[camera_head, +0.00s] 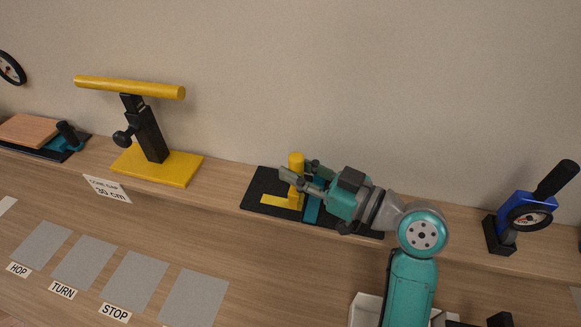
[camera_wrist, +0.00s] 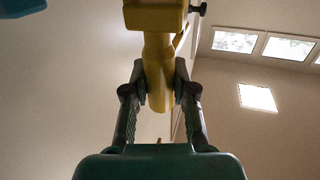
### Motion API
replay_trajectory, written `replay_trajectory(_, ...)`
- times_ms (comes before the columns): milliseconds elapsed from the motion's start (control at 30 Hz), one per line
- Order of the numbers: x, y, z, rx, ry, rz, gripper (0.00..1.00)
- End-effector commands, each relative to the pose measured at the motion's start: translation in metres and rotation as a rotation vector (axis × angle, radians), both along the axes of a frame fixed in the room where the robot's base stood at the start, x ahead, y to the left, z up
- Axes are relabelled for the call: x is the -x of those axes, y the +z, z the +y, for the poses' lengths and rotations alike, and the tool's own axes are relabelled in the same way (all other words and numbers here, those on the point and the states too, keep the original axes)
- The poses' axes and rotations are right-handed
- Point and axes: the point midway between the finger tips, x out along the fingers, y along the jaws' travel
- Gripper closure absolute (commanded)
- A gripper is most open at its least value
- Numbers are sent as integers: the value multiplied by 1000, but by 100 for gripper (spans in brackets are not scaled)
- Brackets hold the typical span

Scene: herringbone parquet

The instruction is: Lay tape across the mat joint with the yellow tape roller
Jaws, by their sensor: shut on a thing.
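The yellow tape roller (camera_head: 296,159) stands upright over the black mat (camera_head: 263,183) in the head view. My gripper (camera_head: 298,177) is shut on its handle, reaching in from the right. In the wrist view the yellow handle (camera_wrist: 158,60) sits between my two fingers (camera_wrist: 160,88), with a wider yellow part and a small black knob at the top. A flat yellow piece (camera_head: 282,203) lies low at the mat, left of the roller; I cannot tell if it is tape or part of the tool. A teal strip (camera_head: 312,210) crosses the mat just right of the roller. The joint itself is mostly hidden.
The mat lies on a wooden shelf against a plain wall. Left stands a yellow-based stand (camera_head: 150,170) with a yellow bar and a "30 cm" card (camera_head: 107,189). Right is a blue-and-black tool (camera_head: 518,212). Grey pads (camera_head: 133,278) with word labels lie lower left.

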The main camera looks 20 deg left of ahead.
Motion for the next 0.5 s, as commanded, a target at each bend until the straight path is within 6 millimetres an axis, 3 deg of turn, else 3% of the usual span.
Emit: replay_trajectory(500, 0, 0, -5, -2, -1, -1, 100)
